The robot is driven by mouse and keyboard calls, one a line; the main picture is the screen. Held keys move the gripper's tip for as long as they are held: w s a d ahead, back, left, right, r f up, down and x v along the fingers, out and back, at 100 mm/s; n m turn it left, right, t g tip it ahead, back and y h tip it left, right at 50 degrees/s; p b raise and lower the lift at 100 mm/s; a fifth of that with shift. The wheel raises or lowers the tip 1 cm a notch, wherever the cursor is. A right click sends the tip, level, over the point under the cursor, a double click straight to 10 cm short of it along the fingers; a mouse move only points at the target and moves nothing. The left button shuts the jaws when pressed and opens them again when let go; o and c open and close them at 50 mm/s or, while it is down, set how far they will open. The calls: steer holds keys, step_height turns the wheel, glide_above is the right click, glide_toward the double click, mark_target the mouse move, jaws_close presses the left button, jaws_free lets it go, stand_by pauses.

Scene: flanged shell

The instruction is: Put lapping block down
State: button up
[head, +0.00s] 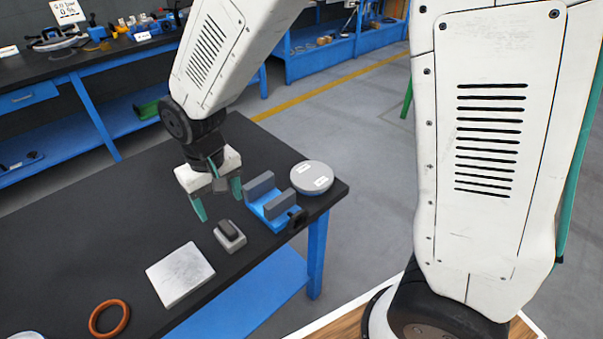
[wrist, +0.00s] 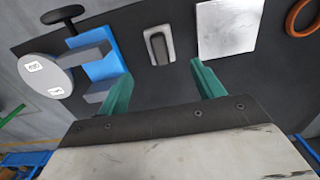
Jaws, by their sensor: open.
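The lapping block, which I take to be the small light-grey block with a dark raised grip (head: 229,236), sits flat on the black bench top (head: 100,235). It also shows in the wrist view (wrist: 158,47), just beyond the fingertips. My gripper (head: 218,200) is open and empty, with its green fingers pointing down behind the block in the head view. In the wrist view the two fingers (wrist: 161,75) stand wide apart, and the block appears apart from both.
A blue fixture with grey jaws (head: 272,205) and a round grey disc with labels (head: 311,177) stand right of the block, near the bench end. A pale square plate (head: 180,273) and an orange ring (head: 109,318) lie nearer the front.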

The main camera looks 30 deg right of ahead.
steer(key=s+d+r+m, duration=0.1)
steer(key=s+d+r, duration=0.2)
steer(key=d+r, duration=0.45)
steer(key=s+d+r+m, duration=0.1)
steer(key=s+d+r, duration=0.3)
steer(key=s+d, duration=0.2)
steer(key=s+d+r+m+t, duration=0.1)
steer(key=s+d+r, duration=0.4)
steer(key=s, duration=0.5)
steer(key=shift+s+d, duration=0.25)
steer(key=shift+d, duration=0.85)
steer(key=shift+o, duration=0.4)
